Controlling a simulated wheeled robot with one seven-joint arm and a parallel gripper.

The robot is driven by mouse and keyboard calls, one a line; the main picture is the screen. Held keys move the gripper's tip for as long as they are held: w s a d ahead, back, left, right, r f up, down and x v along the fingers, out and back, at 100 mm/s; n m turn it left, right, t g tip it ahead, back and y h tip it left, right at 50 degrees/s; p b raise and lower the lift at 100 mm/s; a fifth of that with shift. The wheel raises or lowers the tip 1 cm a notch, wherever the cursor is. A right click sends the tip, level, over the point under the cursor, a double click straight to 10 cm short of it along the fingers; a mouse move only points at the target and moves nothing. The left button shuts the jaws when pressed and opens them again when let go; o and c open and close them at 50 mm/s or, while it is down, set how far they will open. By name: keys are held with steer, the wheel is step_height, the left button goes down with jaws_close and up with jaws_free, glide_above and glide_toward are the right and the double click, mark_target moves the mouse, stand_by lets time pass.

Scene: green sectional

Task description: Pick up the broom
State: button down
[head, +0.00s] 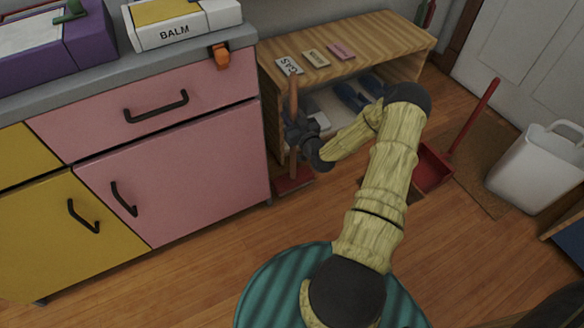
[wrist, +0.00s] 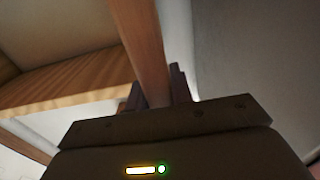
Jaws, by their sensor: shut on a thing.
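The broom (head: 294,181) stands upright at the right end of the pink cabinet, with a brown handle and a red head low near the floor. My gripper (head: 296,128) is shut on the handle, a little below its top end. In the wrist view the brown handle (wrist: 142,45) runs down between the two dark fingers (wrist: 155,92). I cannot tell whether the broom head touches the floor.
The pink cabinet (head: 180,165) is close on the left. A wooden shelf (head: 385,42) with small cards on top stands right behind the broom. A red dustpan (head: 434,166) and a white bin (head: 535,168) are to the right. Open wooden floor lies in front.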

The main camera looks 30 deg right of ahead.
mark_target(290, 93)
step_height(290, 93, up, 10)
steer(key=p, duration=0.5)
stand_by(0.6)
